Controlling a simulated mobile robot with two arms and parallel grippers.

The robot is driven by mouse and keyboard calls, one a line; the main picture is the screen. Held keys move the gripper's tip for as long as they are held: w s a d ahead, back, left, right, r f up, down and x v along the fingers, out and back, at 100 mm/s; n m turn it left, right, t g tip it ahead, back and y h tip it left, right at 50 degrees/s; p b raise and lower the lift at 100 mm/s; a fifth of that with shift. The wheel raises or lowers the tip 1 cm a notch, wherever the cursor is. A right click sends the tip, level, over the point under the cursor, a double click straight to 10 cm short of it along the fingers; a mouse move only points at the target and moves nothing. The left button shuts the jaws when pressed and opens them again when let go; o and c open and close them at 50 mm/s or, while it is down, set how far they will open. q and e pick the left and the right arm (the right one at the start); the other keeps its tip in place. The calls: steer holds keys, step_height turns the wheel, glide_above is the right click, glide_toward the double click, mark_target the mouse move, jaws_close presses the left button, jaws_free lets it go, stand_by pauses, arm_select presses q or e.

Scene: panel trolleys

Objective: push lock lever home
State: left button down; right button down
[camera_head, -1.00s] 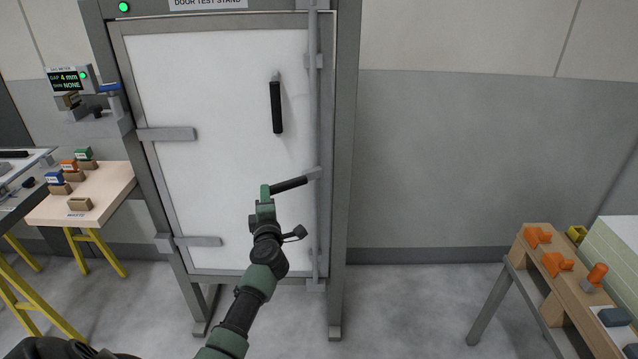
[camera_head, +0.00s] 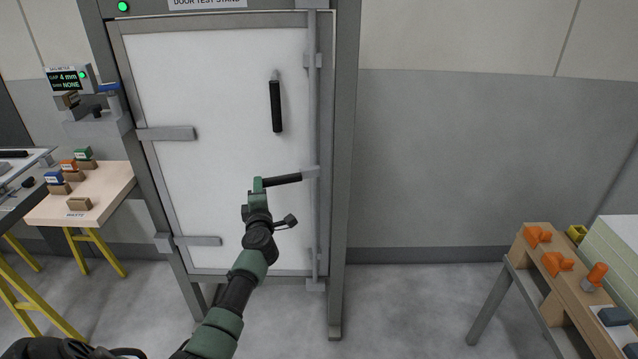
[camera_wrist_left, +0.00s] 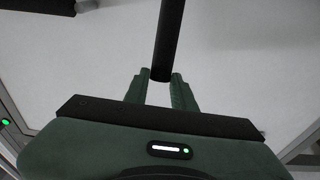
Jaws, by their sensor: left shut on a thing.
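The lock lever (camera_head: 283,179) is a black grip on a grey vertical rod (camera_head: 313,120) at the right edge of the white door (camera_head: 220,90). It lies nearly level, its free end pointing left. My left gripper (camera_head: 259,184) is at the lever's free end, in front of the door. In the left wrist view the black lever (camera_wrist_left: 168,40) runs up from between the two green fingers (camera_wrist_left: 162,82), which are shut on its end. The lever's contact with the fingers is partly hidden in the head view. My right gripper is out of view.
A fixed black door handle (camera_head: 276,106) is above the lever. A gap meter (camera_head: 66,79) reading 4 mm and a pale table (camera_head: 105,185) with small blocks stand left. A wooden bench (camera_head: 545,280) with orange parts stands right. The floor between is clear.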

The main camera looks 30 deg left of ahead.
arm_select(q)
steer(key=shift+a, duration=0.25)
steer(key=shift+a+b+x, duration=0.2)
steer(key=shift+b+x, duration=0.3)
steer(key=shift+x, duration=0.9)
steer(key=c, duration=1.2)
jaws_free()
steer(key=shift+s, duration=0.25)
steer(key=shift+o, duration=0.2)
steer(key=shift+d, duration=0.1)
steer(key=shift+p+v, duration=1.55)
steer(key=shift+v, duration=0.4)
steer(key=shift+d, duration=0.1)
